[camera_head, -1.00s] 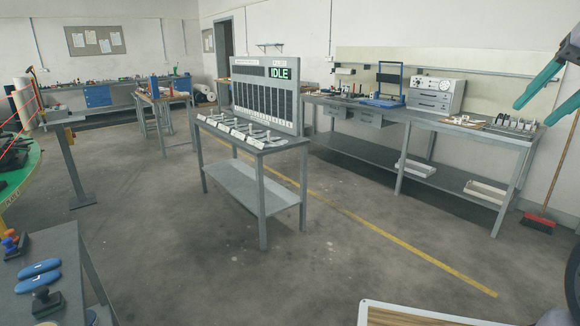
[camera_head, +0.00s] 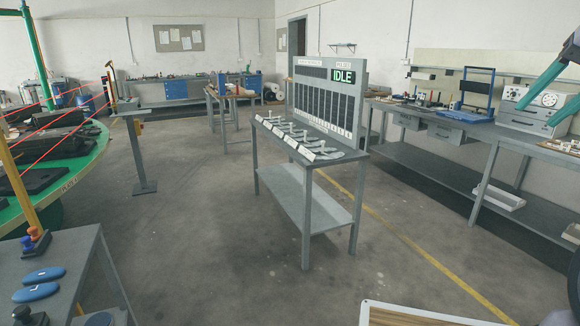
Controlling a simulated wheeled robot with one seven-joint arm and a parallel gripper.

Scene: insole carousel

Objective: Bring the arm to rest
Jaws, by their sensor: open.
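My gripper (camera_head: 536,112) shows at the upper right edge of the head view. Its two teal fingers point down and to the left, set apart, with nothing seen between them. It is open and in the air, in front of the right-hand workbench in the picture. The rest of my arm is mostly cut off by the right edge.
A grey table (camera_head: 310,192) with a display board reading IDLE (camera_head: 342,76) stands mid-room. A green round table (camera_head: 75,190) and a grey stand with blue insoles (camera_head: 38,291) are at left. A workbench (camera_head: 450,135) lines the right wall. Open floor lies between.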

